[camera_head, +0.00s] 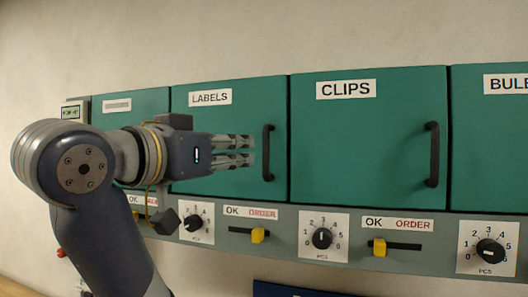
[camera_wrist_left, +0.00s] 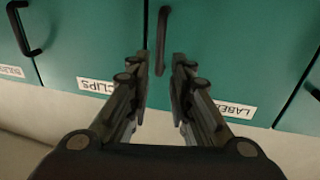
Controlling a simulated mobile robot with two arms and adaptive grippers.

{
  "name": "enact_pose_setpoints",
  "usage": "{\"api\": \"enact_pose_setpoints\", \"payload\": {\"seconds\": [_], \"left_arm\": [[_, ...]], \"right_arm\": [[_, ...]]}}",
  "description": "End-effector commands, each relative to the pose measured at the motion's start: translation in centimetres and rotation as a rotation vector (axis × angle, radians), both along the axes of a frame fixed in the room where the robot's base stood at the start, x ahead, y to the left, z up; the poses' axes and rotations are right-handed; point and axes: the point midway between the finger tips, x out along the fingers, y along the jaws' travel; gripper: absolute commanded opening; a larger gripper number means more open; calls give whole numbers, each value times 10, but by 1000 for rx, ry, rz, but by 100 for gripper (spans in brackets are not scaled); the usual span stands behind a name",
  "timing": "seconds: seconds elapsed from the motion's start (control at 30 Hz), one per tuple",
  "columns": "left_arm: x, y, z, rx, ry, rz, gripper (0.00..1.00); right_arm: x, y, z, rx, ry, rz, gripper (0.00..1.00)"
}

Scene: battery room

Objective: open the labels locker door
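The labels locker door (camera_head: 222,118) is a green panel with a "LABELS" sign, and it is shut. Its black vertical handle (camera_head: 268,152) is near the door's right edge. My left gripper (camera_head: 250,150) is in front of this door, pointing right, with its fingertips just left of the handle in the head view. Its two fingers are apart, with nothing between them. In the left wrist view the handle (camera_wrist_left: 163,40) stands ahead, beyond the gap between the open fingertips (camera_wrist_left: 158,62); I see no contact. My right gripper is not in view.
The clips locker (camera_head: 365,140) with its own handle (camera_head: 432,155) is to the right, and another locker is at the far right. Below runs a grey strip with dials (camera_head: 322,238) and yellow sliders (camera_head: 258,235). Bare wall is above.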

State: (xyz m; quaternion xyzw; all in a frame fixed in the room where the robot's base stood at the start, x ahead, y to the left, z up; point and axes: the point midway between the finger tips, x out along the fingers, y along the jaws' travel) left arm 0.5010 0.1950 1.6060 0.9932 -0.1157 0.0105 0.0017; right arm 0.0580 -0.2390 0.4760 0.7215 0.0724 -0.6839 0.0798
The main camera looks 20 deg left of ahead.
Motion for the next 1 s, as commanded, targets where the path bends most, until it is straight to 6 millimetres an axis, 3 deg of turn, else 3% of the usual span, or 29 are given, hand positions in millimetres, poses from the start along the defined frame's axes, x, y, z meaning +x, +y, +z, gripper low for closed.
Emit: {"api": "enact_pose_setpoints", "payload": {"seconds": [0.13, 0.2, 0.33, 0.47, 0.7, 0.83, 1.0], "left_arm": [[9, -4, -3, -3, 12, -5, 20], [14, -5, -5, 0, 20, -5, 20], [42, -10, -3, 3, 25, -1, 20], [65, -15, -3, 2, 23, 1, 20], [89, -21, -4, 2, 19, 0, 20], [92, -22, -5, 3, 17, 1, 20], [92, -22, -5, 3, 17, 1, 20]], "right_arm": [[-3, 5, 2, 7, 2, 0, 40], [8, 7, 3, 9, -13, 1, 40], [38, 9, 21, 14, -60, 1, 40], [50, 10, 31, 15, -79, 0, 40], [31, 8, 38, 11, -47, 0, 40], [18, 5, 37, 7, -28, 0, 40], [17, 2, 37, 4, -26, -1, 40]]}}
